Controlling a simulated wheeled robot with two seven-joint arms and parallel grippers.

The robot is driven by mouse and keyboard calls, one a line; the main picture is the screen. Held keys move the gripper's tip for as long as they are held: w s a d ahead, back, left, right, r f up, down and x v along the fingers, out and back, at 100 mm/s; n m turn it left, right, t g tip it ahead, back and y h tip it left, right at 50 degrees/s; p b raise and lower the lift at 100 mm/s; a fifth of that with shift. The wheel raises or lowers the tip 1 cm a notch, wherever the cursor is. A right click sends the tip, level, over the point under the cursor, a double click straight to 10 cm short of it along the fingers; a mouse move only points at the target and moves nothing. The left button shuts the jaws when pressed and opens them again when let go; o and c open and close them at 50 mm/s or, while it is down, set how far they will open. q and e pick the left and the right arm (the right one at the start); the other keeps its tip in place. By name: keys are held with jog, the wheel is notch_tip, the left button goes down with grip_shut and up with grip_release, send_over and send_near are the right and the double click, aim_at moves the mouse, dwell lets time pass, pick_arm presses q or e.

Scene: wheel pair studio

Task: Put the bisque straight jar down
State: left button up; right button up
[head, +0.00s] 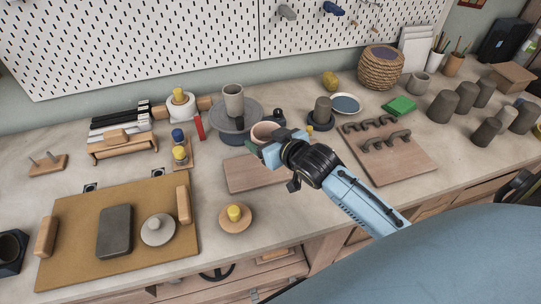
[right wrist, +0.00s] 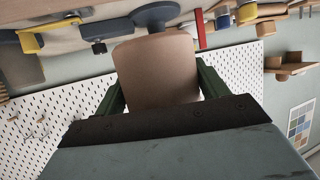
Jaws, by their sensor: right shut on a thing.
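The bisque straight jar (head: 264,131) is a pale pinkish-tan cylinder with an open top. It is upright near the far edge of a bare wooden board (head: 252,176). My right gripper (head: 268,146) is shut on it, and in the right wrist view the jar (right wrist: 157,72) sits between the two green fingers (right wrist: 158,88). The gripper hides part of the jar's lower side, so I cannot tell whether its base touches the board. My left gripper is not in view.
A dark pot (head: 322,112) and a board with dark handles (head: 392,158) are to the right. A wooden disc with a yellow knob (head: 236,222) lies in front.

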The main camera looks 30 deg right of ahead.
jog(key=shift+f+b, duration=0.4)
jog(key=shift+f, duration=2.75)
jog(key=shift+f, duration=0.1)
jog(key=o, duration=1.2)
jog(key=shift+f, duration=0.1)
jog(key=shift+c, duration=0.2)
jog(key=shift+r, duration=0.25)
jog(key=a+v, duration=0.1)
jog(key=v, duration=1.1)
jog(key=shift+d+p, duration=0.45)
jog(key=shift+f, duration=0.1)
